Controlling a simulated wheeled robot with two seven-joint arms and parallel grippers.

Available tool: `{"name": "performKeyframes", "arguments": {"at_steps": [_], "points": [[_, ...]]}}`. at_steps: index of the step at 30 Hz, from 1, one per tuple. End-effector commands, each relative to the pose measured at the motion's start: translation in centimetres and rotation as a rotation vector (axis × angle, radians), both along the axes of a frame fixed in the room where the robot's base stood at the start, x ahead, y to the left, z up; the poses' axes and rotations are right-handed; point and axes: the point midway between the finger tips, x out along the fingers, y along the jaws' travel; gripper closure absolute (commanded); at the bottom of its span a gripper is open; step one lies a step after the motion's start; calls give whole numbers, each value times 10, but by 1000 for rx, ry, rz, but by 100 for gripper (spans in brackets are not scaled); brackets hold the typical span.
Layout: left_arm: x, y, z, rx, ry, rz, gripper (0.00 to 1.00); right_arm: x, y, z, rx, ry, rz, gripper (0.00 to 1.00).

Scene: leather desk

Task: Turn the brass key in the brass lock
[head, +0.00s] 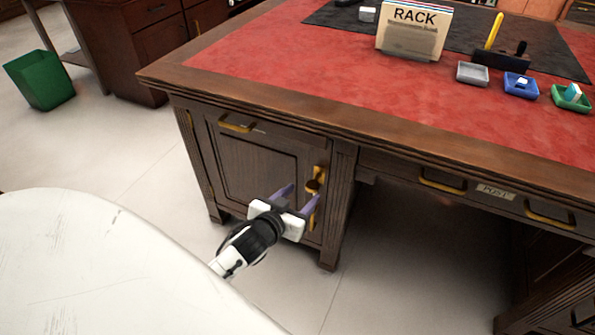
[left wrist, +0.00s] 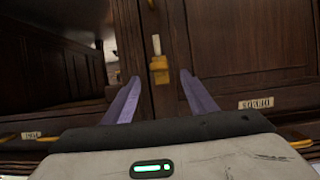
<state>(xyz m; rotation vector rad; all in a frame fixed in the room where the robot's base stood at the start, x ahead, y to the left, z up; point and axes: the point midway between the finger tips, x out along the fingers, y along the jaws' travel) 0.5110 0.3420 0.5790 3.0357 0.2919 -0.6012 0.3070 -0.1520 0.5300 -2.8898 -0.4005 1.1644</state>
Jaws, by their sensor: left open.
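The brass lock (head: 319,173) is on the right edge of the dark wooden cabinet door under the desk. A small darker piece sits at the lock; I cannot clearly tell the key from the lock plate. In the left wrist view a brass piece (left wrist: 159,70) shows between and beyond my fingers, with a pale strip beside it; whether it is the key or part of the lock is unclear. My left gripper (head: 298,198) is open and empty, its two purple fingers pointing at the door just below the lock. My right gripper is not in view.
The desk top (head: 300,65) is red leather with a wooden rim overhanging the door. A rack box (head: 411,32) and small grey, blue and green trays stand on it. A brass handle (head: 235,126) is above the door. A green bin (head: 40,80) stands at far left.

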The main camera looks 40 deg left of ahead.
Motion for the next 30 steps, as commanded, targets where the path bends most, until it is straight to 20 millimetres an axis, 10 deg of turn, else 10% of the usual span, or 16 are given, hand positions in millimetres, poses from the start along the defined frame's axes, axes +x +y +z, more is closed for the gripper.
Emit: {"name": "performKeyframes", "arguments": {"at_steps": [13,26,30], "points": [[67,13,-30,1,0,-1,48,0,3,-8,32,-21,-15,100],[77,14,-33,-1,2,-2,48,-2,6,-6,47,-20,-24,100],[77,14,-33,0,2,-2,67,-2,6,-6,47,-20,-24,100]]}}
